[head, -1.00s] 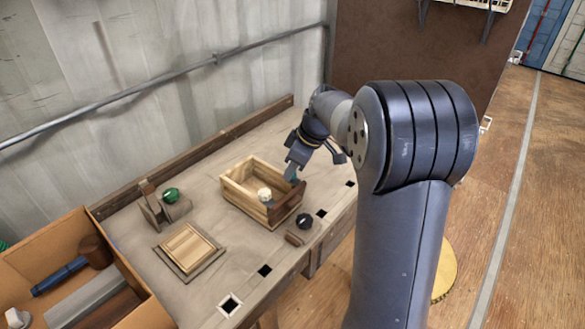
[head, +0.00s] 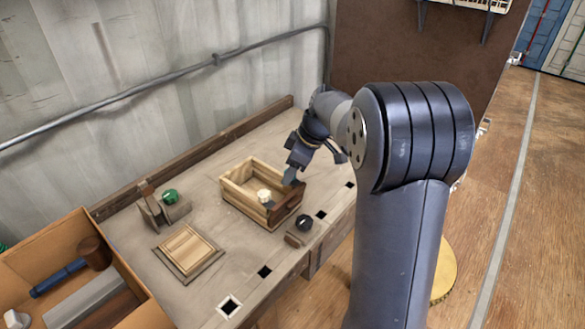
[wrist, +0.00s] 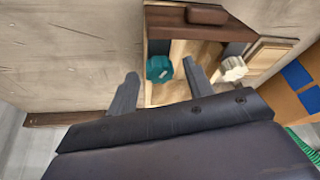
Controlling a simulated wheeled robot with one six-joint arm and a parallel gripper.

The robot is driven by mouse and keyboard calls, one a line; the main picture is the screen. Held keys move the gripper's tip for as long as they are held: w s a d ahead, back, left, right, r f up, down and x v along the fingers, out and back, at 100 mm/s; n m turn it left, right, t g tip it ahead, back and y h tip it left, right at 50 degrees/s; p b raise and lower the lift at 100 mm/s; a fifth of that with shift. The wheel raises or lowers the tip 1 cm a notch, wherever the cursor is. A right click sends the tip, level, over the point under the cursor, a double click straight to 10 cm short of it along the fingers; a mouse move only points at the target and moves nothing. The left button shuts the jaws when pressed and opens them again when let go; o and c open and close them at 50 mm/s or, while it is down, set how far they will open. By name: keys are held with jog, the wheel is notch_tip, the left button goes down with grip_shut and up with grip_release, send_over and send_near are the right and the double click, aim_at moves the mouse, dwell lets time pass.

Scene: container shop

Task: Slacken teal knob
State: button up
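The teal knob (wrist: 159,68) shows in the wrist view at the wooden box (wrist: 150,92), between the tips of my gripper (wrist: 160,70). The fingers are spread, one on each side of the knob. A gap shows on the left; the right finger is closer, and I cannot tell if it touches. In the head view my gripper (head: 289,178) points down at the right end of the open box (head: 245,209) and hides the teal knob. A cream-white knob (head: 264,196) is on the box's near side; it also shows right of the fingers in the wrist view (wrist: 233,68).
A green knob (head: 170,196) sits on a wooden bracket at the left. A black knob (head: 304,222) stands near the bench's front edge. An orange-brown bin (head: 130,275) holds a mallet (head: 93,252). Bare bench lies between them.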

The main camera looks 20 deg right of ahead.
jog(key=v, duration=1)
jog(key=shift+r+p, duration=0.4)
jog(key=shift+p, duration=0.05)
jog(key=shift+d+f, duration=0.1)
jog(key=shift+d, duration=0.05)
jog(key=b+x, duration=0.1)
jog(key=x, duration=1)
jog(key=shift+s, duration=0.1)
